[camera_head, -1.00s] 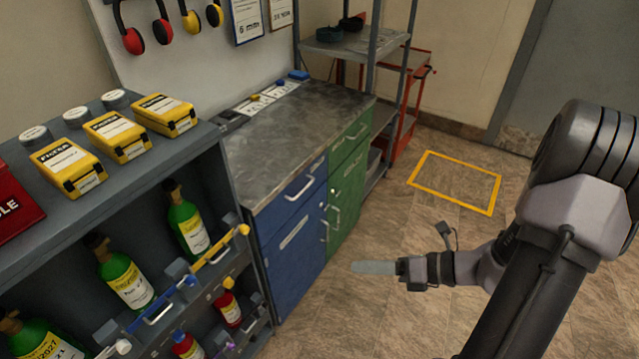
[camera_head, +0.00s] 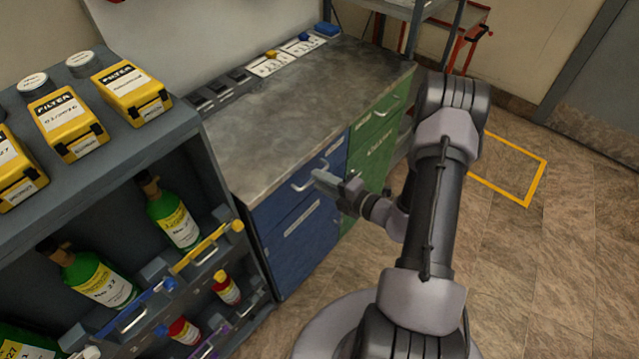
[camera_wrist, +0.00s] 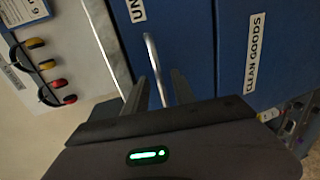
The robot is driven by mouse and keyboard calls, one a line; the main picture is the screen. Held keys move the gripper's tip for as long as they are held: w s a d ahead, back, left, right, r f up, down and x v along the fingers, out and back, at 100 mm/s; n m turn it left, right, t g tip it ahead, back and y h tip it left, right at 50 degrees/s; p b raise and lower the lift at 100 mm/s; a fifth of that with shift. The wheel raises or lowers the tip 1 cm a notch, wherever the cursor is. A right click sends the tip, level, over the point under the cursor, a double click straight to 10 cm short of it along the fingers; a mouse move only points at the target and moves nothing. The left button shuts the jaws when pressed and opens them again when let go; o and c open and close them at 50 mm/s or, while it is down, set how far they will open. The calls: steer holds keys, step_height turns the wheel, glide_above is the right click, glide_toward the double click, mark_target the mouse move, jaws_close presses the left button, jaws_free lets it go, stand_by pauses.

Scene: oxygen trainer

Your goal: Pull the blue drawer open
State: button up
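The blue drawer (camera_head: 275,208) is at the top of the blue cabinet section, under the worktop, and looks shut. Its silver bar handle (camera_head: 304,184) shows in front. In the wrist view the blue drawer front (camera_wrist: 180,30) has a partly cut-off label, and the handle (camera_wrist: 153,62) runs down between my two fingers. My gripper (camera_head: 322,177) is at the handle's right end in the head view. In the wrist view my gripper (camera_wrist: 160,90) has its fingers apart, one on each side of the handle. Contact with the handle cannot be told.
A blue door (camera_head: 302,245) lies below the drawer, labelled "CLEAN GOODS" in the wrist view. A green drawer (camera_head: 380,122) is to the right. A dark shelf rack (camera_head: 205,165) with green bottles stands at left. Floor (camera_head: 530,260) is free at right.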

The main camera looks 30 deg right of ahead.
steer(key=shift+w+a+f, duration=0.1)
steer(key=shift+w+a, duration=0.05)
steer(key=shift+w, duration=0.4)
jaws_close()
stand_by(1.0)
